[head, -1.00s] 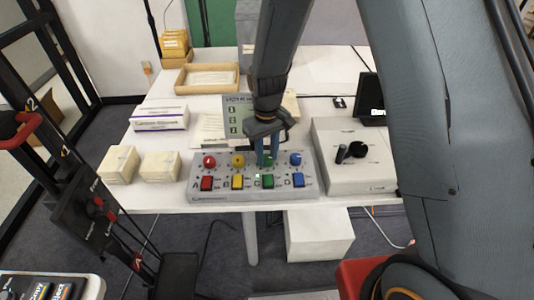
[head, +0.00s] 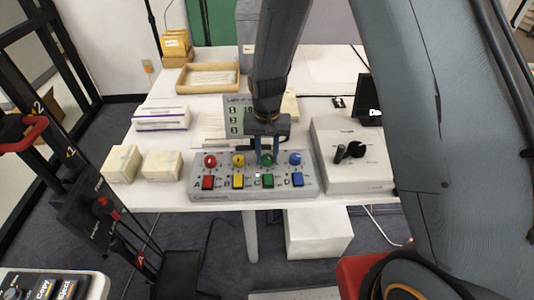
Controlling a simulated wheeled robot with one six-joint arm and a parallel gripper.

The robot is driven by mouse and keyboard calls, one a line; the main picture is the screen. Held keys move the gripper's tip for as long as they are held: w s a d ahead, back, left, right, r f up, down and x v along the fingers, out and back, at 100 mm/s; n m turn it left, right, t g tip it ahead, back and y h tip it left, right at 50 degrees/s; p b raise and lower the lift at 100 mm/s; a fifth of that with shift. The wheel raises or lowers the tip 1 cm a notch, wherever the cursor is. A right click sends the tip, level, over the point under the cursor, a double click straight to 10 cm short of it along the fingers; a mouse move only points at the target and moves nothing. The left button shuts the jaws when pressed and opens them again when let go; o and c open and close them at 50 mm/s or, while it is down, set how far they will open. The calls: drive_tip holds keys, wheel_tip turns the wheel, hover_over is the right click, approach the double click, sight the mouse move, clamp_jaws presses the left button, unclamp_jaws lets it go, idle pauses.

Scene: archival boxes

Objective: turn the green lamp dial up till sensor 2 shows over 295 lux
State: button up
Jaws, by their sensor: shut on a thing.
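The control box (head: 225,190) lies on the white table with a row of red, yellow, green and blue dials above matching coloured switches. My gripper (head: 267,160) points down over the box and is shut on the green dial (head: 267,159), which is partly hidden between the fingers. The green switch (head: 268,180) is just below it. Behind the box stands the lux display (head: 236,118), with several numbered rows. My gripper hides part of it, and the reading for sensor 2 cannot be made out.
The red dial (head: 210,160), yellow dial (head: 238,160) and blue dial (head: 295,159) sit close beside my gripper. A grey-white device with a black knob (head: 357,150) stands to the right. Pale boxes (head: 161,165) stand to the left, a wooden tray (head: 208,90) behind.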

sight(267, 157)
idle(0.4)
drive_tip(key=o, duration=1)
drive_tip(key=shift+o, duration=0.2)
drive_tip(key=shift+r+b, duration=0.8)
drive_tip(key=shift+r, duration=3.15)
drive_tip(key=s+d+r, duration=0.2)
drive_tip(key=s+d, duration=0.5)
drive_tip(key=s+d+r+n+t, duration=0.1)
drive_tip(key=s+d+r, duration=0.2)
drive_tip(key=s+d, duration=0.4)
drive_tip(key=shift+s+d+r, duration=0.25)
drive_tip(key=shift+s+d, duration=0.15)
drive_tip(key=shift+s, duration=0.4)
